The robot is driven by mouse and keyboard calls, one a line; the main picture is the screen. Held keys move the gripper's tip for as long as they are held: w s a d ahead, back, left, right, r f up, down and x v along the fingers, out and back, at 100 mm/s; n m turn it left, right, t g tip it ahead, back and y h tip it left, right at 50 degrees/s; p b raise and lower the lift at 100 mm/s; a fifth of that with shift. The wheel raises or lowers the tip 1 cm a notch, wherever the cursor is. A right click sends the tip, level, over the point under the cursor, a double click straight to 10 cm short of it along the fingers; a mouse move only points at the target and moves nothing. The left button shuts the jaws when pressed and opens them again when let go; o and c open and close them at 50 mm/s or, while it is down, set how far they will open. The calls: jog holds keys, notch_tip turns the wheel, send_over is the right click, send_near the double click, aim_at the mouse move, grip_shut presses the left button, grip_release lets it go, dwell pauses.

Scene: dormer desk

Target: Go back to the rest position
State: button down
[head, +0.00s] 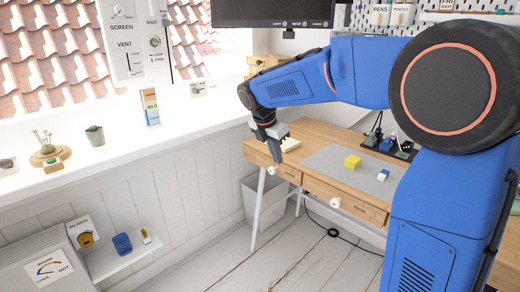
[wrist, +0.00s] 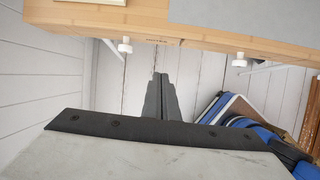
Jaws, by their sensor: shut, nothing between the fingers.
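My gripper (head: 277,157) hangs from the end of my blue arm, at the front left edge of the wooden desk in the head view. Its fingers point down. In the wrist view the gripper (wrist: 160,76) shows as two dark fingers pressed together with nothing between them. Beyond them is the floor. The desk (wrist: 80,14) runs along the top of that view, with its front edge and two white drawer knobs (wrist: 125,46) showing.
A grey bin (head: 264,197) stands below the desk. A wall shelf (head: 112,260) and windowsill (head: 105,150) are at left. The floor (head: 315,262) in front looks mostly clear.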

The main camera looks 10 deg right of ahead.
jog(key=s+d+r+m+y, duration=0.1)
jog(key=s+d+m, duration=0.2)
jog(key=s+m, duration=0.45)
jog(key=s+d+m+y, duration=0.1)
jog(key=s+d+m, duration=0.3)
jog(key=s, duration=0.7)
jog(key=s+f+m+t, duration=0.1)
jog(key=s+f+m, duration=0.2)
jog(key=s+m, duration=0.3)
jog(key=s+d+f+m+t+y, duration=0.1)
jog(key=s+f+m, duration=0.3)
jog(key=s+m, duration=0.3)
jog(key=s, duration=0.5)
jog(key=shift+s, duration=0.15)
jog(key=shift+d, duration=0.1)
